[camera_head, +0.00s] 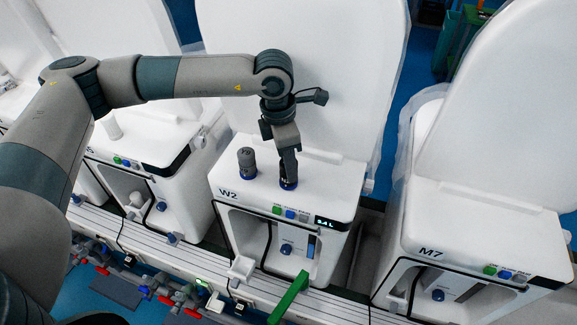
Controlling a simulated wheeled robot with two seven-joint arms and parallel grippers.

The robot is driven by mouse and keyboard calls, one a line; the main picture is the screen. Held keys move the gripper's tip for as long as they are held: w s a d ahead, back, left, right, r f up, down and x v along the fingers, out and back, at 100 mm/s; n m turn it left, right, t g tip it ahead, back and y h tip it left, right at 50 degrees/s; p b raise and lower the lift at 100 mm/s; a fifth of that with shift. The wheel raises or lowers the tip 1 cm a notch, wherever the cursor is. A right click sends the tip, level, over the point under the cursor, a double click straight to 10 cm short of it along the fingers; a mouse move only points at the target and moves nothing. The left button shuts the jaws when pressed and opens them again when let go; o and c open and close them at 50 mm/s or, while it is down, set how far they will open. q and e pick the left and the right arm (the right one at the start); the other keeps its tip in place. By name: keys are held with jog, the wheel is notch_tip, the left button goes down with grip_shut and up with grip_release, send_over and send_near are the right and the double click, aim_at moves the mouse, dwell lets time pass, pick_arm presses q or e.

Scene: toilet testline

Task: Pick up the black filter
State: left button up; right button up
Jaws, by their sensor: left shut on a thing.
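Two dark cylinders with blue bases are on top of the white unit marked W2 (325,192). One black filter (247,163) stands upright at the left of the top, free of any gripper. My left gripper (288,172) points straight down to the right of it and is shut on the other black filter (288,184). The fingers hide most of that filter; its blue lower rim shows at or just above the white top. I cannot tell whether it touches the surface. My right gripper is not in view.
A tall white panel (310,70) rises close behind the gripper. Similar white units stand on both sides, one marked M7 (480,228). Coloured buttons and a small display (325,222) sit at the front edge. A green bar (288,298) sticks up in front, by the white rail.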

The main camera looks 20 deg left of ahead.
pick_arm(q)
jog(key=shift+r+b, duration=0.5)
jog(key=shift+b, duration=0.1)
notch_tip(320, 180, up, 2)
jog(key=shift+r+b, duration=0.2)
jog(key=shift+b, duration=0.7)
jog(key=s+d+r+b, duration=0.5)
jog(key=d+r, duration=0.2)
jog(key=d, duration=0.3)
jog(key=shift+d, duration=0.3)
